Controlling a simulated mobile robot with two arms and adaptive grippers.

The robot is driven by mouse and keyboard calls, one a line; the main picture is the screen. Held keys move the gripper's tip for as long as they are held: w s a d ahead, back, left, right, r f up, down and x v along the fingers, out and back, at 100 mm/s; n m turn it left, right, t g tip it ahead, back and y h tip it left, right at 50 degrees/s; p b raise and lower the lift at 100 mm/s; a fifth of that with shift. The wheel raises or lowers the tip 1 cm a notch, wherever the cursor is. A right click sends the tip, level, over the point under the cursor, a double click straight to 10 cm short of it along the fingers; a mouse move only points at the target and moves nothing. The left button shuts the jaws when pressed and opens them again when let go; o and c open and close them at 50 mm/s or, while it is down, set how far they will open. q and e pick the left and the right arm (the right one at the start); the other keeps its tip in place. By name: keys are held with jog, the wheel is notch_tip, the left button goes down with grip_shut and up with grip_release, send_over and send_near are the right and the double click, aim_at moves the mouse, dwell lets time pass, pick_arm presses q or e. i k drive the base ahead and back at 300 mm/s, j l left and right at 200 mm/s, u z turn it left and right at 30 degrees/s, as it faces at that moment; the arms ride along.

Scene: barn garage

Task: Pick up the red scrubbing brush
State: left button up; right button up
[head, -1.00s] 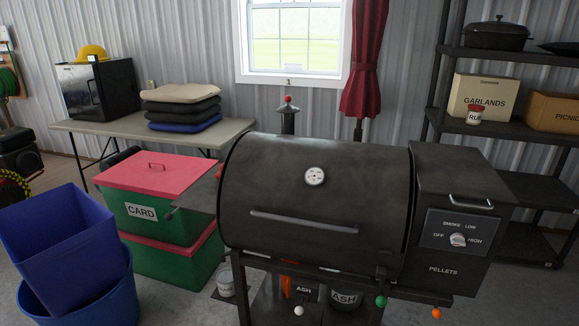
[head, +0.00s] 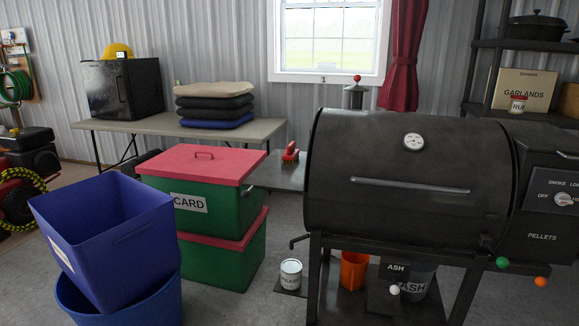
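The red scrubbing brush (head: 291,153) appears to be the small red object on the grey side shelf (head: 277,175) at the left of the black pellet grill (head: 405,170). It sits near the shelf's back edge, close to the grill's barrel. It is small in the picture, so its bristles are hard to make out. Neither of my grippers shows in the head view.
Green boxes with red lids (head: 205,165) stand just left of the shelf. Blue bins (head: 105,240) stand at the front left. A table (head: 250,130) with stacked cushions (head: 213,105) is behind. A white can (head: 290,275) sits low beneath the shelf. Some floor (head: 225,305) is clear in front.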

aim_at(291, 156)
jog(key=i+l, duration=0.1)
jog(key=i, duration=0.5)
jog(key=i+l, duration=0.1)
jog(key=i, duration=0.45)
